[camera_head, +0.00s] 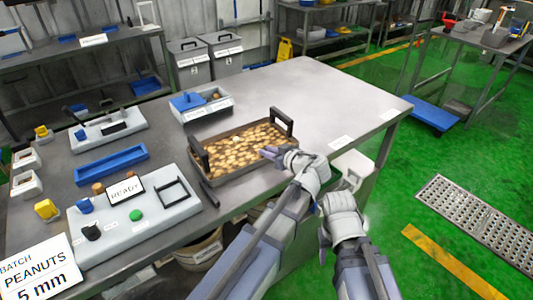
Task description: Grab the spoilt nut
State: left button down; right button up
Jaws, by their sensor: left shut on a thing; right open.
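A dark tray (238,177) with two black upright handles stands on the metal table, filled with many tan nuts (240,147). My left gripper (268,152) reaches over the tray's right side, its blue-grey fingers low at the nuts. It is shut on a nut, which is too small and covered to make out. I cannot tell the spoilt nut from the others. My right gripper (340,203) is off the table's front edge, right of the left arm. It is open, and its fingers are hardly visible.
A grey panel with a READY sign (126,190) and a green button stands left of the tray. A blue-lidded box (207,106) is behind it. A blue tray (111,161) lies further left.

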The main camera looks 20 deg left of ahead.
pick_arm(q)
jog(key=shift+w+d+f, duration=0.15)
jog(key=shift+d+f, duration=0.2)
jog(key=shift+d, duration=0.1)
jog(key=shift+w+r+p, duration=0.15)
jog(key=shift+r+p, duration=0.5)
jog(key=shift+p, duration=0.2)
notch_tip(320, 180, up, 9)
jog(key=p, duration=0.8)
jog(key=shift+a+f+p, duration=0.2)
jog(key=shift+p, duration=0.1)
